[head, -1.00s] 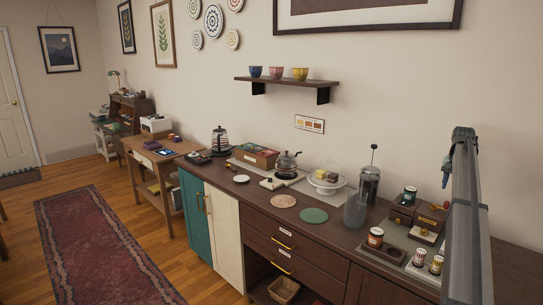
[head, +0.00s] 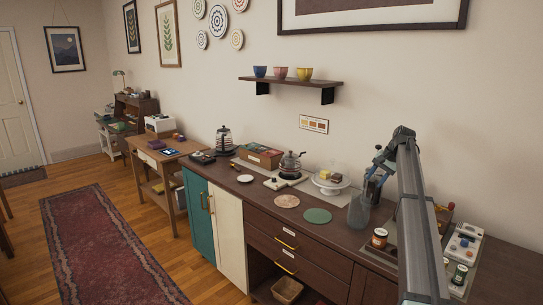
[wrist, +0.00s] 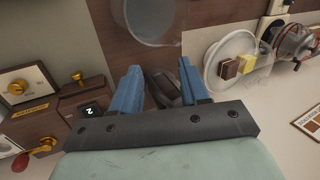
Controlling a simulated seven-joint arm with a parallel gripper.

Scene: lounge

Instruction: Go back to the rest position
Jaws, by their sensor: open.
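My gripper (head: 375,187) has blue fingers and is raised over the right part of the dark wooden counter (head: 345,238), in front of the wall. In the wrist view my gripper (wrist: 160,80) is open, its two fingers apart. A dark shape shows between and behind the fingers there; I cannot tell whether it is touched. No held object can be made out. My arm reaches up from the bottom right of the head view and hides part of the counter.
A glass jar (head: 358,212) stands just below my gripper. A wall shelf (head: 290,81) holds three cups.

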